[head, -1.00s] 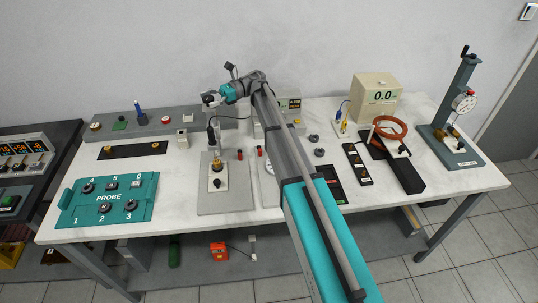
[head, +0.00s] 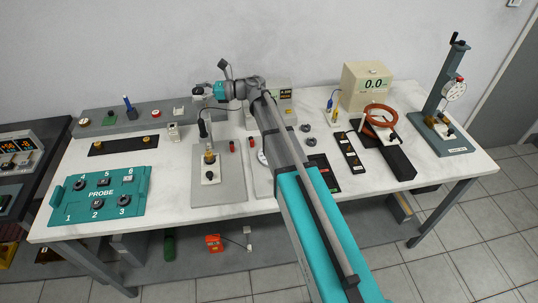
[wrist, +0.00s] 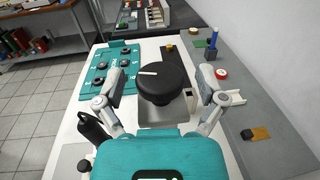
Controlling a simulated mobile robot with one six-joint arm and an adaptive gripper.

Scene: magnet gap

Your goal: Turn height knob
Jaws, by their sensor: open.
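A large round black knob (wrist: 160,84) with a white line across its top fills the middle of the wrist view. The line points toward the left of that view. My gripper (wrist: 161,80) is open, with one finger on each side of the knob. Gaps show between both fingers and the knob's rim, so I see no contact. In the head view my gripper (head: 200,93) is small, above the grey plate with the probe stand (head: 209,170). I cannot make out the knob clearly there.
The teal probe panel (head: 92,208) lies left on the white table (head: 270,207). A black-handled item (wrist: 95,130) is close to my left finger in the wrist view. A cream display box (head: 358,88) stands at the right.

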